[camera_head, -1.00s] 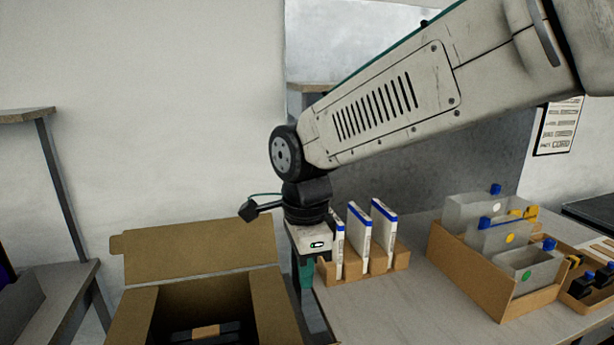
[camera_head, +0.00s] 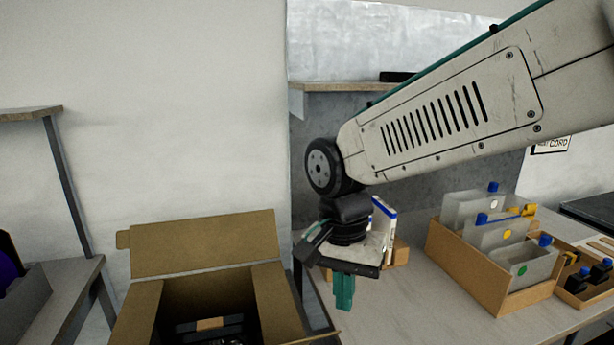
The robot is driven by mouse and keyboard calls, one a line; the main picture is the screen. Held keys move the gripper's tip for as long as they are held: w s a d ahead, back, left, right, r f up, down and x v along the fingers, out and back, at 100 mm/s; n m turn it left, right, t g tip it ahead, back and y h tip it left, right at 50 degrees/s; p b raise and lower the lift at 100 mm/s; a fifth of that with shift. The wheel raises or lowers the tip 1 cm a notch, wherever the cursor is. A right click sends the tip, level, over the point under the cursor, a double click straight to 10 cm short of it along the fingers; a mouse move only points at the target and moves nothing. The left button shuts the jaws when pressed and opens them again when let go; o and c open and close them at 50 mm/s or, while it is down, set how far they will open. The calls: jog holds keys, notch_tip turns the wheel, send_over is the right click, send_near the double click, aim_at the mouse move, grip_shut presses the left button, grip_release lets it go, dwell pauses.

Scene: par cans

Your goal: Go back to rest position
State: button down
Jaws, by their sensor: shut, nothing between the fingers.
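My gripper (camera_head: 344,304) hangs from the arm in the middle of the head view, pointing down. Its green fingers are together with nothing between them. It is above the front left part of the table (camera_head: 400,318), to the right of the open cardboard box (camera_head: 205,248). It hides most of the cardboard rack (camera_head: 402,252) and the white, blue-topped boxes (camera_head: 386,216) in it.
The open cardboard box holds dark items (camera_head: 210,328). A cardboard tray (camera_head: 470,272) with several grey containers stands on the right, beside a smaller tray (camera_head: 578,297) of dark bottles. A shelf (camera_head: 345,87) is behind my arm. The front middle of the table is clear.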

jog(key=s+d+r+n+t, duration=0.1)
jog(key=s+d+n, duration=0.1)
jog(key=s+d, duration=0.5)
jog(key=s+d+r+n+t, duration=0.1)
jog(key=s+d+n, duration=0.2)
jog(key=d, duration=1.1)
jog(key=s, duration=0.3)
jog(key=shift+s+r+y, duration=0.25)
jog(key=shift+s+y, duration=0.05)
jog(key=shift+s, duration=0.05)
jog(key=shift+s, duration=0.1)
